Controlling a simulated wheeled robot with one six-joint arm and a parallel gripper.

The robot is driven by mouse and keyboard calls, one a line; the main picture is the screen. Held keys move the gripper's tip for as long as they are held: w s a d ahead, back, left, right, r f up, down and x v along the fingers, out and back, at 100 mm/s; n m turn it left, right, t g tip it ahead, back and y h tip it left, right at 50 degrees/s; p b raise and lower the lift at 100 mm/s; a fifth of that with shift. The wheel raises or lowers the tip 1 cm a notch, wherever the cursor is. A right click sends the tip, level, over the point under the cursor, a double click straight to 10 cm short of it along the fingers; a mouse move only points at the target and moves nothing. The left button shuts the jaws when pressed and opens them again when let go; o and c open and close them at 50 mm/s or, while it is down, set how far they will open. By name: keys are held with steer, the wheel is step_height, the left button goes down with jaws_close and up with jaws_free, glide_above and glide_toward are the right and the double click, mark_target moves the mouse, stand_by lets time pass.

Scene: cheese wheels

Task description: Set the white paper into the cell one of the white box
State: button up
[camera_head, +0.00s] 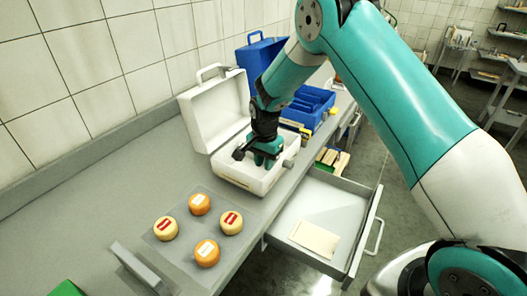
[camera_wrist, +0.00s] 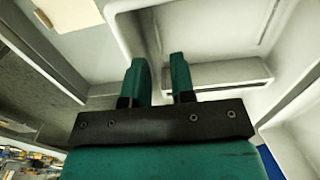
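The white box (camera_head: 240,180) stands on the counter with its lid (camera_head: 213,110) raised. My gripper (camera_head: 266,160) is over the open box, its fingers low at or inside the rim. In the wrist view the fingers (camera_wrist: 160,72) are apart with no sheet visible between them, and pale box walls (camera_wrist: 225,75) lie beyond them. My arm hides much of the box's inside, so I cannot tell which cell is which. A cream-white sheet of paper (camera_head: 315,238) lies flat in the open drawer; a pale piece also shows at the wrist view's top left (camera_wrist: 70,12).
The open grey drawer (camera_head: 345,215) juts out below the counter, right of the box. Several cheese wheels (camera_head: 207,253) sit on a mat left of the box. A blue box (camera_head: 310,105) with its lid up stands behind. A grey upright plate (camera_head: 135,265) is at the near left.

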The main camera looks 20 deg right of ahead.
step_height(320, 180, up, 17)
steer(key=b, duration=0.4)
steer(key=s+a+r+n+y, duration=0.1)
steer(key=s+a+n, duration=0.2)
steer(key=s+n, duration=0.3)
steer(key=s+a+r+n+y, duration=0.1)
steer(key=s+n, duration=0.5)
steer(key=s, duration=1)
steer(key=s+a+r+n+y, duration=0.2)
steer(key=s+a+n, duration=0.3)
steer(key=s, duration=0.6)
steer(key=shift+s+r+n, duration=0.15)
steer(key=shift+r+n, duration=0.05)
steer(key=shift+n, duration=0.3)
steer(key=shift+a, duration=0.1)
